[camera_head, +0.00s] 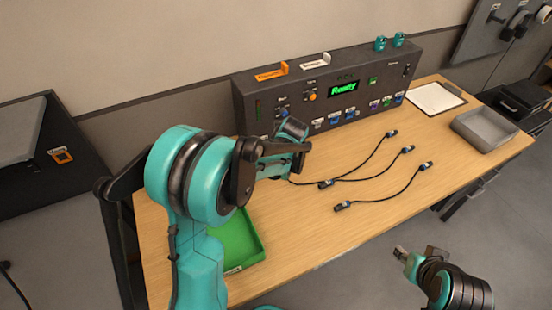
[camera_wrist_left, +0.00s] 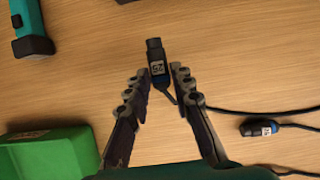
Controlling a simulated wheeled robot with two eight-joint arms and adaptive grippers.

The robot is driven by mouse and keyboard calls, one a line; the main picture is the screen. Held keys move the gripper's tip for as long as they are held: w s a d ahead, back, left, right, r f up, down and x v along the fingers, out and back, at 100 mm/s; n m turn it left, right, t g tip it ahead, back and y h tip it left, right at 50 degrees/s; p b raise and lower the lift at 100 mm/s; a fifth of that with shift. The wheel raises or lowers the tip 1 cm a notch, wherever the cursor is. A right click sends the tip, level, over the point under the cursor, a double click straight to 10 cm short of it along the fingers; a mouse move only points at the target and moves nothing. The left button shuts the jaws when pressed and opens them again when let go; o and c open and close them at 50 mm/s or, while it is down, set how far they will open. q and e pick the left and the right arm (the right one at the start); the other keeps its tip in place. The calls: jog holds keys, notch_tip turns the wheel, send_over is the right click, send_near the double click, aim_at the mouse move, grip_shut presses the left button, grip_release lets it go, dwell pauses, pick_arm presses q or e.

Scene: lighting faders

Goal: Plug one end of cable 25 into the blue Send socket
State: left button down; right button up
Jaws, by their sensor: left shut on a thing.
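A dark cable plug with a white tag reading 25 (camera_wrist_left: 158,68) is between the fingertips of my left gripper (camera_wrist_left: 158,82) in the left wrist view. The gripper is shut on this plug, with its cable trailing back between the fingers. In the head view my left gripper (camera_head: 288,163) is over the table in front of the console, and the arm hides part of it. The dark console (camera_head: 345,90) has several blue sockets along its lower front; their labels are too small to read. My right gripper (camera_head: 402,253) is off the table's front edge, apart from everything.
Several black cable ends lie right of my left gripper, including one plug (camera_head: 343,206) and another (camera_head: 426,166). A green tray (camera_head: 262,250) is beside my left arm. A clipboard (camera_head: 436,98) and grey tray (camera_head: 487,128) stand right. The table's front middle is clear.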

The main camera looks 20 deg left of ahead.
pick_arm(q)
jog(key=shift+w+a, duration=0.15)
jog(key=shift+w, duration=0.05)
jog(key=shift+w+a, duration=1.75)
jog(key=shift+a, duration=0.2)
jog(key=shift+w+a+r, duration=0.15)
jog(key=shift+w+a, duration=0.6)
jog(key=shift+a, duration=0.15)
dwell(1.5)
jog(key=c, duration=1.2)
grip_release()
